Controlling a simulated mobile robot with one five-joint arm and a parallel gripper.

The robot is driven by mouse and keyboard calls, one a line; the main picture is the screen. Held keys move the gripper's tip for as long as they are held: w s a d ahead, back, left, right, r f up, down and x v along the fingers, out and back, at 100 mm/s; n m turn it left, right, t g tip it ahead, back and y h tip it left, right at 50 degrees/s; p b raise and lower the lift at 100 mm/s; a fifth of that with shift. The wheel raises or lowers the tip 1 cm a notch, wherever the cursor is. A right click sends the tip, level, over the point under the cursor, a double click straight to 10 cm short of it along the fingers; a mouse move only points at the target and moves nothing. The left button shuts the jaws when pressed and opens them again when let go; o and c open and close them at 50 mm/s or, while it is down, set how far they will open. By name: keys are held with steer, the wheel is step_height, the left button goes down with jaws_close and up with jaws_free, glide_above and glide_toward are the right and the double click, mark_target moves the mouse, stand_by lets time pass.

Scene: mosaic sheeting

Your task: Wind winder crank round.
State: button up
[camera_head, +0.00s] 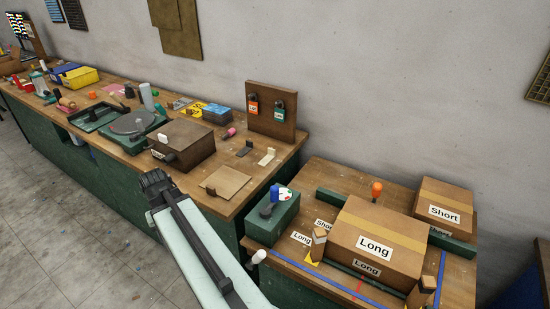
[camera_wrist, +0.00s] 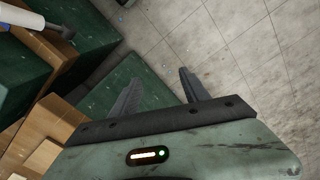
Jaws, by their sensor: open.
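A white grip on a dark crank arm (camera_head: 259,257) sticks out at the left side of the lower bench in the head view. It looks like the winder crank, though the winder itself is hard to make out. A white grip with a dark end (camera_wrist: 42,17) shows at the top left of the wrist view. I cannot tell for certain that it is the same part.
The long workbench (camera_head: 235,205) carries a brown box (camera_head: 182,143) and tools. Floor (camera_head: 75,240) is clear at left.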

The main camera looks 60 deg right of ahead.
steer(key=s+d+r+m+p, duration=0.2)
steer(key=s+d+r+p, duration=0.15)
steer(key=d, duration=0.35)
steer(key=s+d+r+m+p, duration=0.2)
steer(key=s+d+r, duration=0.2)
steer(key=d, duration=0.3)
steer(key=s+d+r+m+p, duration=0.2)
steer(key=s+d+r, duration=0.15)
steer(key=d, duration=0.35)
step_height(320, 180, up, 3)
steer(key=m+p, duration=0.4)
glide_above(275, 187)
steer(key=shift+d, duration=0.15)
step_height(275, 187, down, 8)
steer(key=b, duration=0.8)
steer(key=shift+b, duration=0.3)
steer(key=shift+r, duration=0.1)
